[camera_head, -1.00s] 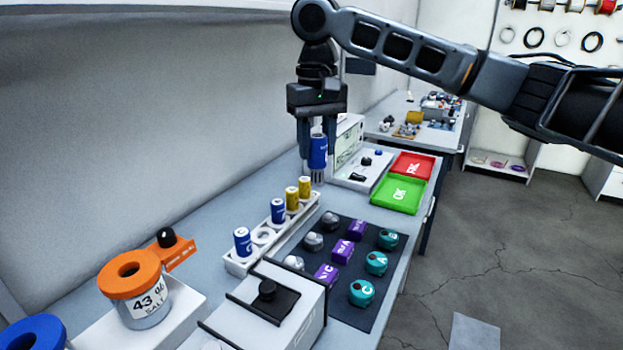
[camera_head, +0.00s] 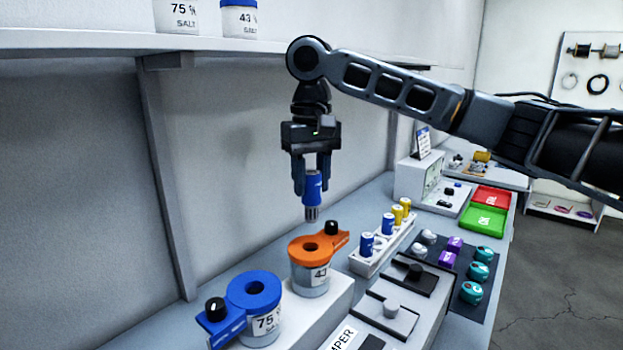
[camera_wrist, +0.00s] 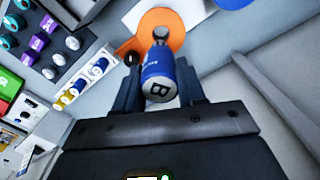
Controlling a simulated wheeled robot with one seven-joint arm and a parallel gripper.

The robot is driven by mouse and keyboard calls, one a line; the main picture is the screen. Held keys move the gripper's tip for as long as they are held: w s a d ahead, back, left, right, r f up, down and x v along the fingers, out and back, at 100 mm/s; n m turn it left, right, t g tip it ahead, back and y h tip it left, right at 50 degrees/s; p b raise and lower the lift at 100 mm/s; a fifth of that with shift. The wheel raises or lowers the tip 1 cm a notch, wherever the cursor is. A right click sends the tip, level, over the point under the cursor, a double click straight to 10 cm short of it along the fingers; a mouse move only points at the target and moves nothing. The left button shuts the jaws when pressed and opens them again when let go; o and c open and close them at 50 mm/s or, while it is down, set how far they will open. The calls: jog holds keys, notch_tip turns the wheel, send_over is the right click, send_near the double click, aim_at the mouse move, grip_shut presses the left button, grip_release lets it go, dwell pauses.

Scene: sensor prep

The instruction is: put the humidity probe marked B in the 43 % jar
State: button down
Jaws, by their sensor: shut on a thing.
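My gripper (camera_head: 312,178) is shut on a blue probe (camera_head: 312,191), which hangs upright with its grey tip down. In the wrist view the probe (camera_wrist: 159,78) shows a letter B on its end, between the fingers. The 43 % jar (camera_head: 312,277) has an orange lid (camera_head: 318,247) with a round hole and a black knob on a side arm. The probe is above this lid and apart from it. The orange lid also shows behind the probe in the wrist view (camera_wrist: 176,34). The 75 % jar (camera_head: 262,328) with a blue lid (camera_head: 253,290) stands to its left.
A white rack (camera_head: 366,266) with blue and yellow probes stands right of the jars. A dark mat (camera_head: 458,302) holds teal, purple and grey pieces. Green (camera_head: 483,219) and red trays lie behind. A shelf (camera_head: 230,41) with two jars runs above.

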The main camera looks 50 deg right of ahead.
aim_at(310, 220)
jog(key=shift+a+f+b, duration=0.15)
jog(key=shift+f+b, duration=0.15)
jog(key=shift+f, duration=0.05)
notch_tip(310, 220, down, 4)
jog(key=b, duration=0.4)
jog(key=shift+f, duration=0.2)
jog(key=shift+f+p, duration=0.3)
jog(key=shift+p, duration=0.3)
dwell(0.9)
jog(key=shift+p, duration=0.4)
dwell(0.4)
jog(key=shift+f+p, duration=1.1)
jog(key=shift+f, duration=0.4)
dwell(3.0)
